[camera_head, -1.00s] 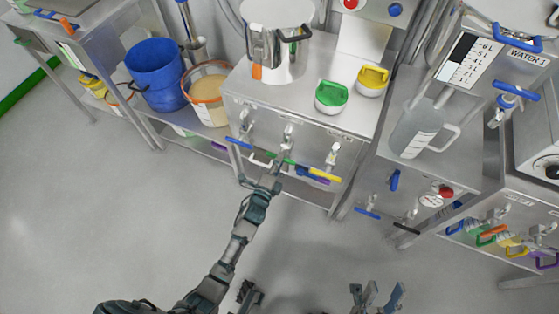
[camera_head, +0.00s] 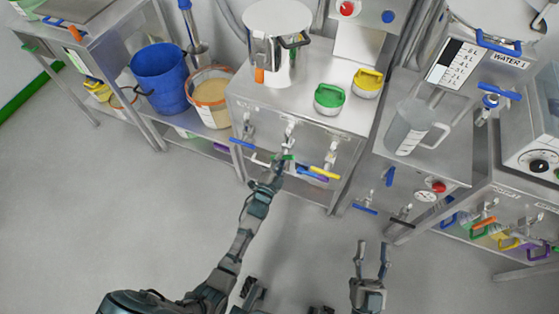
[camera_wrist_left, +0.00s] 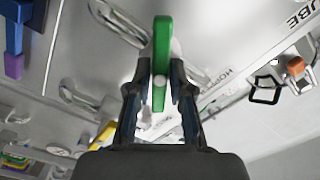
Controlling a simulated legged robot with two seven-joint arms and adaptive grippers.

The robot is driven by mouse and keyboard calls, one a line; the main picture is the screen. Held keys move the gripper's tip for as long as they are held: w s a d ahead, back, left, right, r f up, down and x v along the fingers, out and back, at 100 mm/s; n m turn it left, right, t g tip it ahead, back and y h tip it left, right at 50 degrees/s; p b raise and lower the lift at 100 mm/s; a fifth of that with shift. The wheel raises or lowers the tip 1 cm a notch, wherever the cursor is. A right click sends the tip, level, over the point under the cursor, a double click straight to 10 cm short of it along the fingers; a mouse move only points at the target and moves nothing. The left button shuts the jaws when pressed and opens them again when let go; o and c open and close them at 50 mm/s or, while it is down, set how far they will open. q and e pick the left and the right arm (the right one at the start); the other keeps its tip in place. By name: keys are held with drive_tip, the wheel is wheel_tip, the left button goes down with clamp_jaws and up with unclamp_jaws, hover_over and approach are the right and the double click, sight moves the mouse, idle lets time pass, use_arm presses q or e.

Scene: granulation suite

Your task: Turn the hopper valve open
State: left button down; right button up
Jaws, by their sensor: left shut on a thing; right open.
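The valve with the green handle (camera_head: 286,157) is in the middle of the steel cabinet's front (camera_head: 253,115) in the head view. My left gripper (camera_head: 279,166) is shut on this handle, partly covering it. In the left wrist view the green handle (camera_wrist_left: 162,45) stands upright in the picture between the two dark fingers of my left gripper (camera_wrist_left: 161,78). Part of a label starting "HOP" shows beside it. My right gripper (camera_head: 373,246) is open and empty, low over the floor, apart from the cabinets.
Beside the green handle are a blue handle (camera_head: 242,144) on the left and a yellow handle (camera_head: 324,174) on the right. A steel pot (camera_head: 282,62), a green-lidded tub (camera_head: 329,98) and a yellow-lidded tub (camera_head: 368,82) stand on top. The floor in front is clear.

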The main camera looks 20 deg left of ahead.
use_arm(q)
drive_tip(key=shift+s+f+n+p, duration=0.15)
drive_tip(key=shift+n+p, duration=0.75)
drive_tip(key=shift+n, duration=1.85)
drive_tip(key=shift+f+n+p, duration=0.25)
drive_tip(key=shift+n+p, duration=0.65)
drive_tip(key=shift+n, duration=1.85)
use_arm(e)
wheel_tip(320, 180, down, 9)
drive_tip(key=g+h, duration=0.1)
drive_tip(key=g, duration=0.6)
drive_tip(key=shift+w+d+g, duration=0.2)
drive_tip(key=shift+d+g, duration=0.1)
drive_tip(key=shift+d, duration=0.15)
drive_tip(key=shift+f, duration=0.1)
use_arm(q)
drive_tip(key=c, duration=1)
unclamp_jaws()
drive_tip(key=shift+c, duration=0.2)
drive_tip(key=shift+r, duration=0.1)
drive_tip(key=shift+r, duration=0.1)
drive_tip(key=s, duration=1.1)
drive_tip(key=shift+s+a, duration=0.2)
drive_tip(key=shift+s, duration=0.2)
use_arm(e)
drive_tip(key=shift+n, duration=0.3)
